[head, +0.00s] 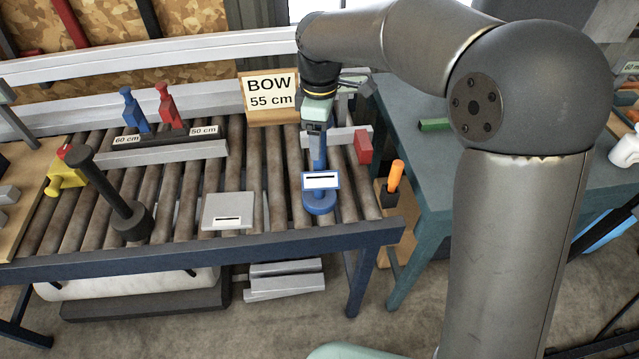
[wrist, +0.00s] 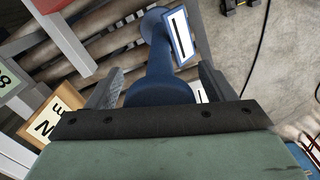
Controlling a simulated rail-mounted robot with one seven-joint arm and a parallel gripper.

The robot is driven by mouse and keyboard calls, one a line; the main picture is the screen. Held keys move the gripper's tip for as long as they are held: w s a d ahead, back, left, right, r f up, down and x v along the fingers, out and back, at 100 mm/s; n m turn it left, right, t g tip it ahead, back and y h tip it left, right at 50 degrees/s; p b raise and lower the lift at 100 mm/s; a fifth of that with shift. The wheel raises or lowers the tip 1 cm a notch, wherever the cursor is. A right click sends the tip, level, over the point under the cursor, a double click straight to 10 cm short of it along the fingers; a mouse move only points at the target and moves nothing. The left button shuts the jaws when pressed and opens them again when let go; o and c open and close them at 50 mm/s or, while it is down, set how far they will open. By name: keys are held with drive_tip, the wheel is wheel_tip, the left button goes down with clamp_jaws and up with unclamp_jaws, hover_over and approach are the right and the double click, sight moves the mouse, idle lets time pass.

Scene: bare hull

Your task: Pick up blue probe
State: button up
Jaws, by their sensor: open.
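The blue probe (head: 319,200) stands upright on the roller conveyor, on a round blue foot. A white plate with a blue edge and a black bar is on its front. My gripper (head: 317,127) is directly above it, pointing down at the top of its shaft. In the wrist view the probe's wide blue top (wrist: 158,92) lies between the two open fingers (wrist: 158,84), with its shaft and white plate beyond. The fingers are open. Whether either finger touches the probe cannot be told.
A dark probe-like piece (head: 110,195) leans left on the rollers. A grey box (head: 228,211) lies left of the blue probe. A red block (head: 363,147) is close on the right. A "BOW 55 cm" sign (head: 270,98) stands behind. Blue (head: 133,112) and red (head: 169,108) pieces stand on a rack.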

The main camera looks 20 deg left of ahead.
clamp_jaws()
drive_tip(key=shift+r, duration=0.1)
